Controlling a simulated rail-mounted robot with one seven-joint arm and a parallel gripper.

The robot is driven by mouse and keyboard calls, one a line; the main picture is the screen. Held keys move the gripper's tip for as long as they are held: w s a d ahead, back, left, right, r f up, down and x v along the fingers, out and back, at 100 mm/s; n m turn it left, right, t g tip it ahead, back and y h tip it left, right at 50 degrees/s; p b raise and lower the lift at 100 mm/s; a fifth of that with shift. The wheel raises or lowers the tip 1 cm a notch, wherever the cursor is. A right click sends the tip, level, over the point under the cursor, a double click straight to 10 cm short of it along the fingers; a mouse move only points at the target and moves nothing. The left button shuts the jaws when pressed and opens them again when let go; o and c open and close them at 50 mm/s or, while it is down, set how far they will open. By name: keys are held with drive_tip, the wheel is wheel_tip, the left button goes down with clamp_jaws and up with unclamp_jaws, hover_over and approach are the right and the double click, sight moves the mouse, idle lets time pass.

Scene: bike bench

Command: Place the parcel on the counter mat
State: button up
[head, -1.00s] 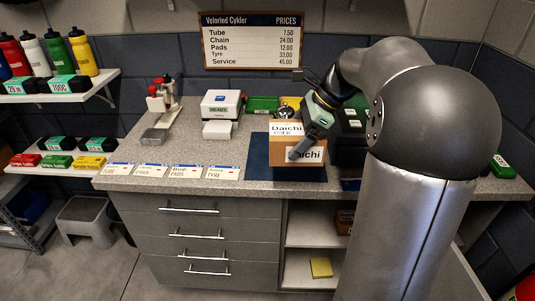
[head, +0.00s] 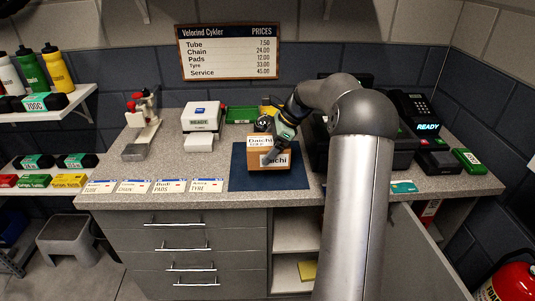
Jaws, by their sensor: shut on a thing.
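The parcel (head: 256,160) is a brown cardboard box with white "Daichi" labels, upright at the middle of the dark blue counter mat (head: 240,180). It appears to rest on the mat, though a small gap under it cannot be ruled out. My gripper (head: 273,156) comes down from the upper right and is shut on the parcel, with a finger over its front label. The other finger is hidden.
A card terminal (head: 432,152) and dark equipment stand right of the mat. A white label printer (head: 200,117) and green tray (head: 242,115) are behind left. Price cards (head: 133,186) line the front edge. A cabinet door (head: 425,250) hangs open below.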

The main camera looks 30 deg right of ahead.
drive_tip(key=shift+w+f, duration=0.25)
drive_tip(key=shift+f, duration=1.5)
drive_tip(key=shift+f, duration=0.15)
drive_tip(key=o, duration=1.2)
drive_tip(key=shift+f, duration=0.1)
